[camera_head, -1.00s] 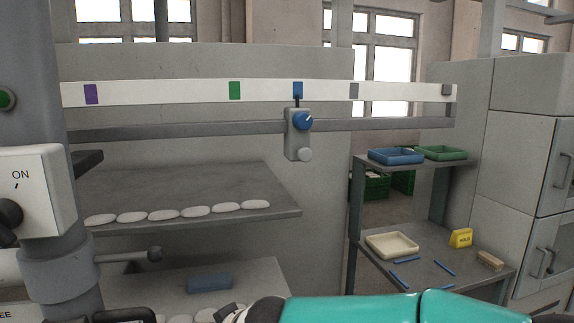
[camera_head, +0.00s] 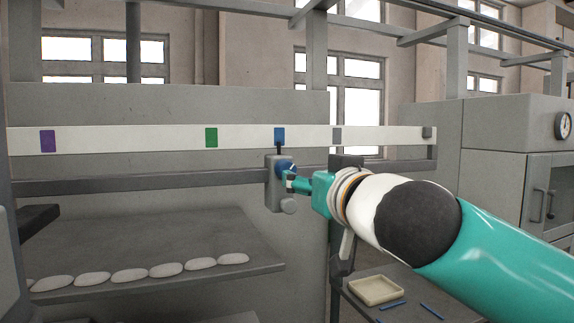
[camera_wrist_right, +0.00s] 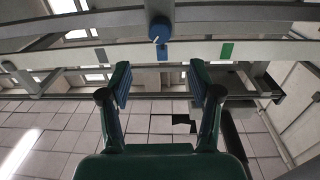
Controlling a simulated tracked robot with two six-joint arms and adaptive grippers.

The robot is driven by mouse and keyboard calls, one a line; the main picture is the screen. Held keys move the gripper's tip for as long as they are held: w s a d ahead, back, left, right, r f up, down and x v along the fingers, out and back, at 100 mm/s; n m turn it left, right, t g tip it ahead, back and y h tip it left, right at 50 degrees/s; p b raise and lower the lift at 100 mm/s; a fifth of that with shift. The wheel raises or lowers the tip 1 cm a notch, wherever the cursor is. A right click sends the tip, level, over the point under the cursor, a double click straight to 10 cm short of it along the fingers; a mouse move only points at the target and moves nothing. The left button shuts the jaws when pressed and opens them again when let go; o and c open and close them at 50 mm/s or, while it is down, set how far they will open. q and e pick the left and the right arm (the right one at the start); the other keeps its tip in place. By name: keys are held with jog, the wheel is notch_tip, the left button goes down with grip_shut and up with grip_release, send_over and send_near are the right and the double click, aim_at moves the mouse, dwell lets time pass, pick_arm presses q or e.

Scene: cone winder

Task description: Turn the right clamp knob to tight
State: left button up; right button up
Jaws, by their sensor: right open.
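The blue clamp knob (camera_head: 284,166) sits on the front of a grey clamp block (camera_head: 273,190) on the rail, below the blue mark (camera_head: 279,136) of the white scale bar. My right gripper (camera_head: 290,181) overlaps the knob's lower right part in the head view. In the right wrist view the knob (camera_wrist_right: 160,28) is at top centre, with a short white pointer line on it. There the open, empty right gripper (camera_wrist_right: 160,74) has its fingers spread wide, with the knob beyond the fingertips, not between them. Contact cannot be told. My left gripper is out of view.
The white scale bar (camera_head: 110,140) also carries purple, green and grey marks. A grey shelf (camera_head: 150,225) with several pale oval pieces is at lower left. A cream tray (camera_head: 376,290) stands on a rack at lower right, below my right arm.

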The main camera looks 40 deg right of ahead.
aim_at(289, 169)
jog(key=p+x, duration=0.3)
jog(key=x, duration=0.7)
jog(key=shift+p, duration=0.4)
jog(key=shift+w+d+f, duration=0.1)
jog(key=shift+w+d, duration=0.05)
jog(key=shift+w, duration=0.55)
jog(key=shift+c, duration=0.2)
jog(key=c, duration=1.1)
